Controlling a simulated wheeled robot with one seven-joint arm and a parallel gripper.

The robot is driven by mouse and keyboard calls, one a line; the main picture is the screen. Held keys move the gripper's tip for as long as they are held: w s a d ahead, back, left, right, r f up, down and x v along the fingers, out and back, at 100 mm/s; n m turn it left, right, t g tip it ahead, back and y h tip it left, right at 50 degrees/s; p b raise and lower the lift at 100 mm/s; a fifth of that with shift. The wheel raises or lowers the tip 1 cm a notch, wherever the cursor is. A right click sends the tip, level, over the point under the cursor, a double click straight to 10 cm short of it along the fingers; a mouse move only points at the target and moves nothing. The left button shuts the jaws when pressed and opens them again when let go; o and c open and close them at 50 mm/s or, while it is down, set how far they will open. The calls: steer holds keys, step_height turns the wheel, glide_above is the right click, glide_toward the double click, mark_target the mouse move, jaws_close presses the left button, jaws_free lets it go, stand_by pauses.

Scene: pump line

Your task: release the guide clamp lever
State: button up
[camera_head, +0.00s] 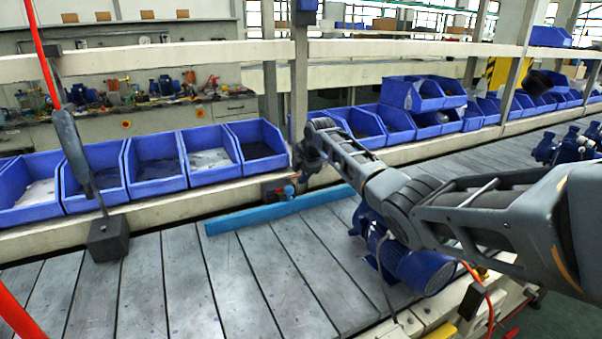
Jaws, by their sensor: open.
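A small orange-red lever (289,190) sits on a dark clamp at the far edge of the conveyor, by the beam below the blue bins. A blue guide bar (258,213) lies along the far side of the slats, just below the lever. My gripper (300,176) is at the end of my arm, which reaches in from the right. It is open and very close to the lever, just above and right of it. The fingers are small and dark here, so I cannot tell whether they touch the lever.
Several blue bins (156,165) line the shelf behind the conveyor. A blue pump motor (418,268) stands on the slats below my forearm. A dark tool (73,150) hangs on a red cord at left, above a dark block (108,238). The slats (180,285) at front left are clear.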

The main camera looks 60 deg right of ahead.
jaws_close()
